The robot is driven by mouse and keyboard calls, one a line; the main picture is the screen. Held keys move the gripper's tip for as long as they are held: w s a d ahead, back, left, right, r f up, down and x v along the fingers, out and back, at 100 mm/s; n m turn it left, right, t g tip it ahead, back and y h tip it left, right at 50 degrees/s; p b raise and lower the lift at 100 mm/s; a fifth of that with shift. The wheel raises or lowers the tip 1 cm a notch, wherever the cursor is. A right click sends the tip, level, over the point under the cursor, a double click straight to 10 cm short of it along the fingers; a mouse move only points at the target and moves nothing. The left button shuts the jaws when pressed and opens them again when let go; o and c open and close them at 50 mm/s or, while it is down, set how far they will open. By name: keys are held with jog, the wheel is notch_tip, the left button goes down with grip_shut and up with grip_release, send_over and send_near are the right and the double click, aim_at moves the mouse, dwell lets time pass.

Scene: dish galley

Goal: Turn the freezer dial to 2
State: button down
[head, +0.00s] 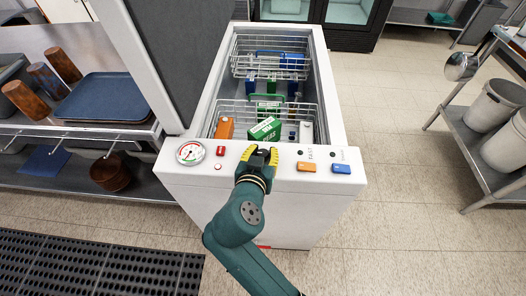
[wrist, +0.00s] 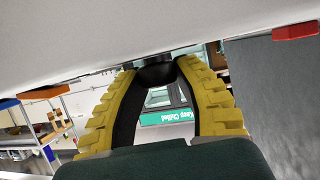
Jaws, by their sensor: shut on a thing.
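The white chest freezer (head: 187,184) stands open in the middle of the head view, its controls along the front top edge. My gripper (head: 259,160) has yellow-padded fingers and reaches the middle of this panel. In the wrist view my gripper (wrist: 157,85) closes its two fingertips around a dark round knob, the freezer dial (wrist: 156,73), against the white panel. In the head view the dial is mostly hidden by the fingers. Its number marks and pointer cannot be read.
Left of my gripper are a round gauge (head: 190,153) and a red switch (head: 221,150). To the right are an orange button (head: 307,167) and a blue button (head: 342,169). Wire baskets (head: 270,56) with boxes sit inside the freezer. The raised lid (head: 165,50) stands at left.

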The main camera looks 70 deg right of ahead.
jog(key=shift+n+t, duration=0.3)
jog(key=shift+t, duration=0.1)
jog(key=n+t+p, duration=0.1)
jog(key=n+t+y+p, duration=0.1)
jog(key=p, duration=0.1)
jog(key=shift+s+r+t, duration=0.15)
jog(key=shift+r+t, duration=0.1)
jog(key=shift+t, duration=0.05)
jog(key=n+t+p, duration=0.1)
jog(key=p, duration=0.1)
jog(key=n+t+y+p, duration=0.1)
jog(key=n+p, duration=0.1)
jog(key=p, duration=0.1)
jog(key=shift+r+t+y+p, duration=0.3)
jog(key=shift+t+p, duration=0.05)
jog(key=shift+t, duration=0.05)
jog(key=n+t+y+p, duration=0.1)
jog(key=p, duration=0.2)
jog(key=shift+n, duration=0.3)
jog(key=shift+d+f+n+t+y+p, duration=0.1)
jog(key=shift+f+n+t+y+p, duration=0.1)
jog(key=shift+n+t+y+p, duration=0.65)
jog(key=shift+f+n+t+y, duration=0.4)
jog(key=shift+n+t+y, duration=0.25)
jog(key=shift+n, duration=0.2)
jog(key=shift+f+n+t+y+b, duration=0.1)
jog(key=shift+n+t+y+b, duration=0.2)
jog(key=shift+n+y+b, duration=0.4)
jog(key=shift+a, duration=0.2)
